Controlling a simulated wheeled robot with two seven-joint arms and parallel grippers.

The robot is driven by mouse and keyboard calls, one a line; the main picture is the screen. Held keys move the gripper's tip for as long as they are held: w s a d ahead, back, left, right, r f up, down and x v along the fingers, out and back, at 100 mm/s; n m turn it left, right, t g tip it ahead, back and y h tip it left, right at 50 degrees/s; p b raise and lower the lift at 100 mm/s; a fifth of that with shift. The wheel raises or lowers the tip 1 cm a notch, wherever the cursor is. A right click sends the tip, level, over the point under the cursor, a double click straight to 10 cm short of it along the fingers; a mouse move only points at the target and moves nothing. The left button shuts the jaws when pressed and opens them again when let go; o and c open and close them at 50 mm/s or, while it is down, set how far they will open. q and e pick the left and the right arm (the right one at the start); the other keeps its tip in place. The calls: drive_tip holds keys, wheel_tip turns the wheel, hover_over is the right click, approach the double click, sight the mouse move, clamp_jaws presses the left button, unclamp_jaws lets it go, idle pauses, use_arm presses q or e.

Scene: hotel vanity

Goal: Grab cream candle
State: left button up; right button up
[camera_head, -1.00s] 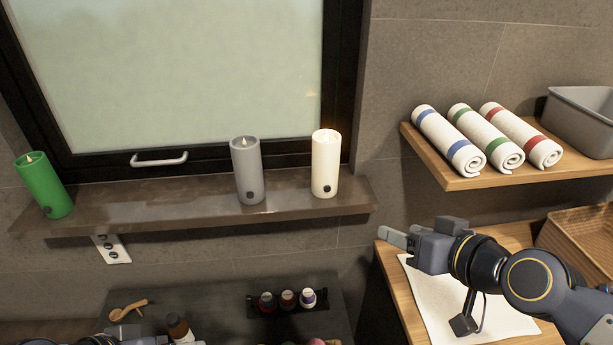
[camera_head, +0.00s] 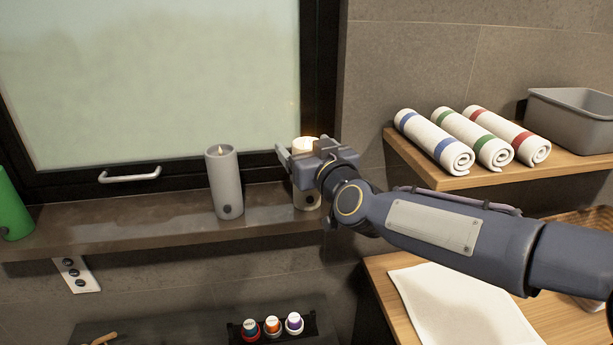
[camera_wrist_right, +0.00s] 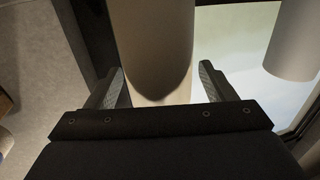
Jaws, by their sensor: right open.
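The cream candle (camera_head: 306,200) stands upright on the window ledge (camera_head: 130,225), at its right end. Its flame glows at the top, and its middle is hidden behind my right gripper. My right gripper (camera_head: 283,158) is at the candle, with its fingers open. In the right wrist view the candle (camera_wrist_right: 155,45) rises between the two spread fingertips (camera_wrist_right: 161,80), with gaps at both sides. My left gripper is out of view.
A grey candle (camera_head: 225,182) stands just left of the cream one. A green candle (camera_head: 12,208) is at the far left. Rolled towels (camera_head: 435,140) and a grey bin (camera_head: 570,120) sit on the right shelf (camera_head: 480,178).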

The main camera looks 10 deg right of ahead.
drive_tip(key=shift+x, duration=0.75)
drive_tip(key=c, duration=1.3)
drive_tip(key=shift+c, duration=1)
drive_tip(key=shift+r, duration=0.15)
